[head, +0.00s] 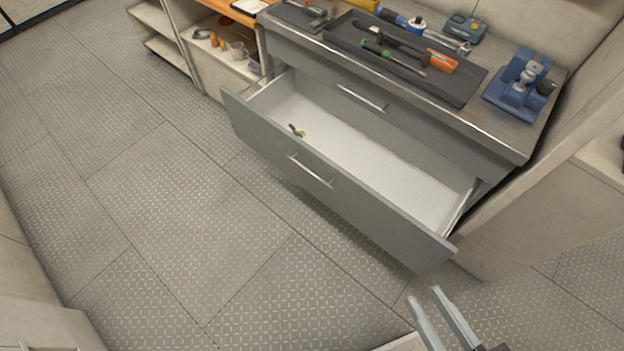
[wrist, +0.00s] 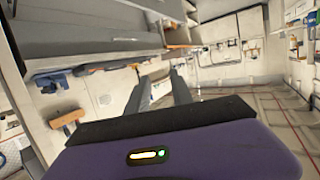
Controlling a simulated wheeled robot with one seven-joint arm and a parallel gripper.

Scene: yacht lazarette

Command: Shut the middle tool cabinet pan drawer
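The grey tool cabinet (head: 440,130) stands at the upper right of the head view. Its wide pan drawer (head: 340,193), below a shut upper drawer (head: 400,115), is pulled far out. The open drawer has a bar handle (head: 311,171) on its front and a white inside with a small green and dark item (head: 297,131). My gripper (head: 424,295) is at the bottom right, in front of the drawer's right end and apart from it. Its fingers are spread and empty. They also show in the wrist view (wrist: 162,80), beside tilted grey panels.
The cabinet top holds a dark tray of tools (head: 400,62), a blue vise (head: 522,85) and a teal box (head: 465,27). Open shelves (head: 225,50) with cups stand left of the cabinet. A pale panel (head: 545,215) stands to its right. The patterned floor (head: 180,210) before the drawer is clear.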

